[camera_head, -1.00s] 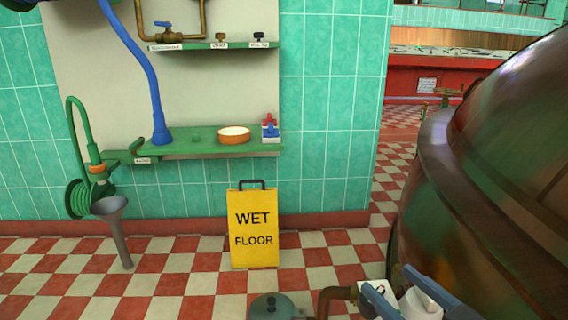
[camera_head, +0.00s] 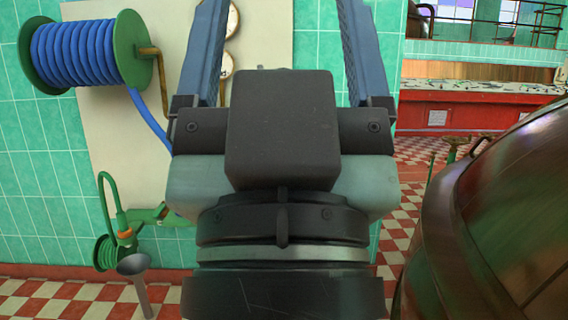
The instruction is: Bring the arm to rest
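My gripper (camera_head: 282,25) is raised close in front of the camera and fills the middle of the view, pointing up.
A large copper kettle (camera_head: 500,220) stands close on the right. A blue hose reel (camera_head: 88,52) is on the tiled wall at left, above a green hose (camera_head: 105,215) and a grey funnel (camera_head: 134,264). A red counter (camera_head: 475,112) stands far back.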

